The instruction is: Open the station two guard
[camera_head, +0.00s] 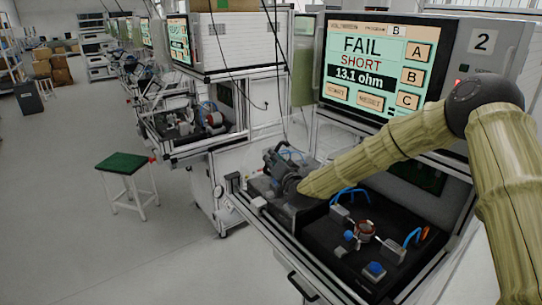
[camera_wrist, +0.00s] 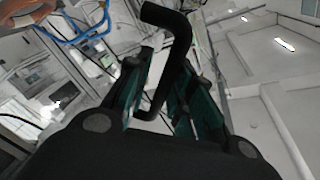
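Station two has a monitor (camera_head: 373,62) reading FAIL SHORT 13.1 ohm, beside a panel marked 2 (camera_head: 482,41). Below it is a dark test bed (camera_head: 322,238) with a copper-coloured stator (camera_head: 365,231). My gripper (camera_head: 279,156) is over the left side of this bed. In the wrist view, a bent black bar like a handle (camera_wrist: 181,35) runs between the teal-padded fingers of my gripper (camera_wrist: 168,75). The fingers stand apart, with a gap beside the bar; firm contact is not clear. The guard's panel and its position cannot be made out clearly.
Blue knobs (camera_head: 375,268), grey blocks and blue cables (camera_head: 350,194) are on the bed around the stator. Another test station (camera_head: 190,125) stands behind to the left. A green-topped stool (camera_head: 122,162) is on the floor, with open floor at left.

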